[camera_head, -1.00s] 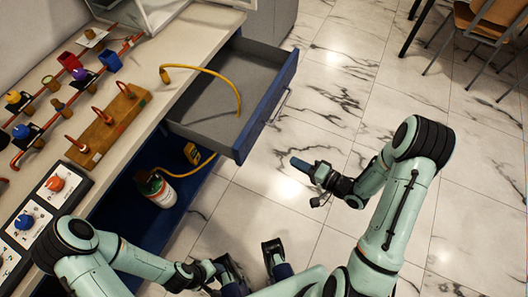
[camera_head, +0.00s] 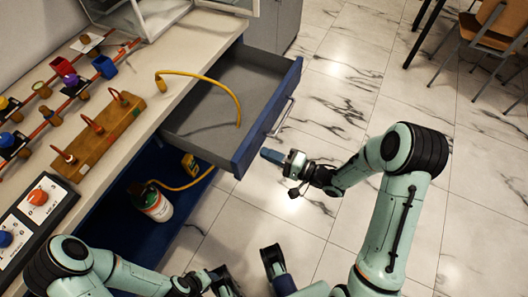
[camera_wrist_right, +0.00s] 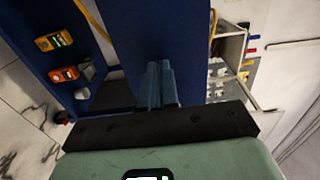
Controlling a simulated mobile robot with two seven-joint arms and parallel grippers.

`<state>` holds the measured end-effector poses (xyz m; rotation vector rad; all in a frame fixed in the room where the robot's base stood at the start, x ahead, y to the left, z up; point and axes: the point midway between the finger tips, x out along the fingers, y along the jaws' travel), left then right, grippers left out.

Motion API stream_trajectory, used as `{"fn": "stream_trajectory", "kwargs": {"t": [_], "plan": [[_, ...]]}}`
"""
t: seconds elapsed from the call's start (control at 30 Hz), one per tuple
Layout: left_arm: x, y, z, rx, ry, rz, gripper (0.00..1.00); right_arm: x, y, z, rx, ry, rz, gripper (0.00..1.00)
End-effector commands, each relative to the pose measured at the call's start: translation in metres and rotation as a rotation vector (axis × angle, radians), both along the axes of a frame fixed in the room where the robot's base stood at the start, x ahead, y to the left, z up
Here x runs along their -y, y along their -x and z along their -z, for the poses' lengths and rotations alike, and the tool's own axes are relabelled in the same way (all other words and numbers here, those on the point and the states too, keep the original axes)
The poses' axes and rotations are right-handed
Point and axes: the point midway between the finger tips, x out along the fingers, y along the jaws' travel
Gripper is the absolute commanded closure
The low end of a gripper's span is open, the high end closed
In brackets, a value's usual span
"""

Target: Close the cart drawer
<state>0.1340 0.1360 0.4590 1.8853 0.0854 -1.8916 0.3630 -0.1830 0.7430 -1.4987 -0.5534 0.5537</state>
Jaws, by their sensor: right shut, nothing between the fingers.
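The cart drawer (camera_head: 205,130) stands pulled out from under the worktop, with its blue front (camera_head: 268,118) and metal handle (camera_head: 284,117) facing right. A yellow hose curves over its inside. My right gripper (camera_head: 268,155) is shut and empty, just outside the drawer front near its lower corner. In the right wrist view its fingers (camera_wrist_right: 160,85) point at a blue panel (camera_wrist_right: 150,28), apparently the drawer front. I cannot tell whether they touch it. My left gripper (camera_head: 224,281) is low in the head view, partly cut off; its jaw state is unclear.
The worktop (camera_head: 165,85) carries a wooden block with hooks (camera_head: 97,128) and knob panels. A red, white and green canister (camera_head: 155,204) and a yellow gauge (camera_head: 190,163) are on the blue shelf below.

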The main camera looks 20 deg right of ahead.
Motion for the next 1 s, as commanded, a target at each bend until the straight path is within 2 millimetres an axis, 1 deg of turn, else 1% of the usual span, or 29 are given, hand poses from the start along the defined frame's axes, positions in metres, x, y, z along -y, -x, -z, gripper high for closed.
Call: {"fn": "stream_trajectory", "kwargs": {"t": [0.1,0.2,0.57,0.7,0.77,0.87,0.97,1.0], "plan": [[-0.001,-0.003,0.003,0.008,-0.003,-0.003,0.57,-0.008,-0.009,0.000,0.001,0.000,-0.002,1.00],[-0.002,-0.004,0.003,0.010,-0.005,-0.004,0.57,-0.011,-0.013,0.000,0.000,0.000,0.000,1.00],[-0.002,-0.004,0.003,0.011,-0.006,-0.004,0.57,-0.011,-0.014,0.000,0.000,0.001,0.000,1.00],[-0.002,-0.004,0.003,0.011,-0.006,-0.004,0.57,-0.015,-0.018,0.000,0.001,0.001,-0.001,1.00],[-0.002,-0.004,0.004,0.011,-0.006,-0.004,0.57,-0.019,-0.023,0.000,0.003,0.000,-0.001,1.00],[-0.002,-0.004,0.004,0.012,-0.006,-0.005,0.57,-0.031,-0.035,0.000,0.003,-0.001,-0.003,1.00],[-0.003,-0.006,0.006,0.016,-0.008,-0.007,0.57,-0.047,-0.054,0.000,0.003,-0.003,-0.003,1.00],[-0.003,-0.007,0.007,0.019,-0.009,-0.008,0.57,-0.055,-0.063,0.000,0.004,-0.003,-0.004,1.00]]}}
